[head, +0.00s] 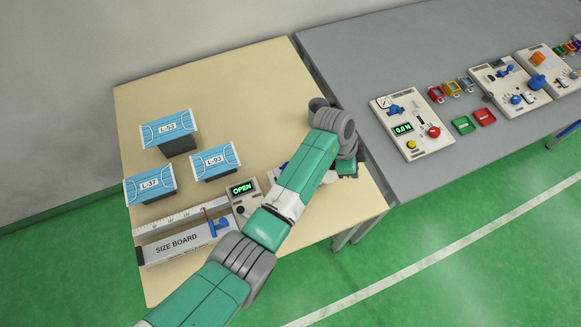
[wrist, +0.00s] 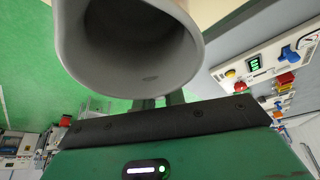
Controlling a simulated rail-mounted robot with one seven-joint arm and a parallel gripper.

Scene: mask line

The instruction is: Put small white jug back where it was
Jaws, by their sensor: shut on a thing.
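The small white jug (wrist: 130,45) fills the upper part of the wrist view, pale grey-white with its round hollow mouth facing the camera. My gripper (wrist: 160,103) is shut on it at its lower side; the dark finger parts show just below the mouth. In the head view my gripper (head: 346,169) is over the right side of the wooden table (head: 240,90). My arm hides most of what is there, so I cannot make out the jug or whether it touches the table.
Three blue mask boxes, L-53 (head: 168,129), L-37 (head: 150,185) and L-93 (head: 215,161), stand on the left. A size board (head: 180,243) and an OPEN display (head: 243,188) are in front. A grey table (head: 400,60) with control panels (head: 412,125) adjoins right. The table's back is clear.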

